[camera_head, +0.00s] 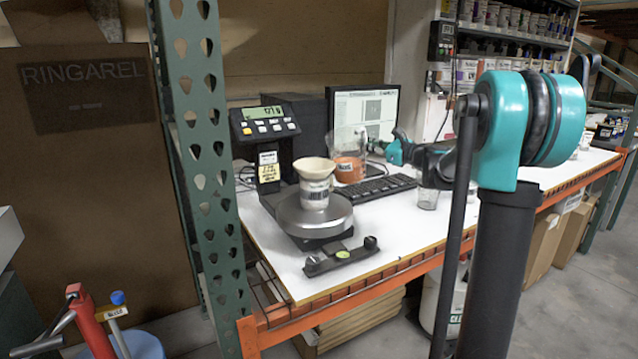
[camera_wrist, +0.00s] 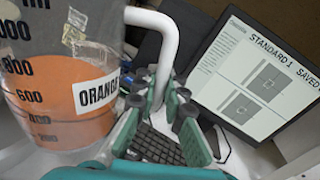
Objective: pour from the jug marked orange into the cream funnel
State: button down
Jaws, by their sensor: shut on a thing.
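The clear jug marked orange (camera_wrist: 62,75) fills the left of the wrist view, with orange liquid in its lower part and a measuring scale. In the head view the jug (camera_head: 349,169) is upright, to the right of and behind the cream funnel (camera_head: 315,168). My gripper (camera_wrist: 162,108) is shut on the jug's white handle (camera_wrist: 163,40); in the head view my gripper (camera_head: 391,151) is at the jug's right side. I cannot tell whether the jug touches the table. The cream funnel sits upright on a small labelled container (camera_head: 314,194) on the round scale pan (camera_head: 313,216).
The scale display (camera_head: 264,124) stands behind the pan. A keyboard (camera_head: 377,188) and monitor (camera_head: 364,118) are near the jug. A clear glass (camera_head: 428,197) stands to the right. A dark bar with a level (camera_head: 341,255) lies in front. A green rack post (camera_head: 205,150) stands left.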

jog(key=f, duration=0.1)
jog(key=f+m, duration=0.1)
jog(key=f, duration=0.1)
jog(key=shift+w+d+f+b, duration=0.1)
jog(key=shift+w+d+b, duration=0.15)
jog(key=shift+w+b, duration=0.1)
jog(key=shift+w+d+r+m+b, duration=0.1)
jog(key=shift+r+m+b, duration=0.2)
jog(key=shift+r+m, duration=0.3)
jog(key=shift+w+d+r+m+b, duration=0.1)
jog(key=shift+r+m+b, duration=0.15)
jog(key=shift+r+m, duration=0.3)
dwell(1.4)
jog(key=f, duration=0.5)
jog(key=shift+w, duration=0.2)
jog(key=shift+r, duration=0.1)
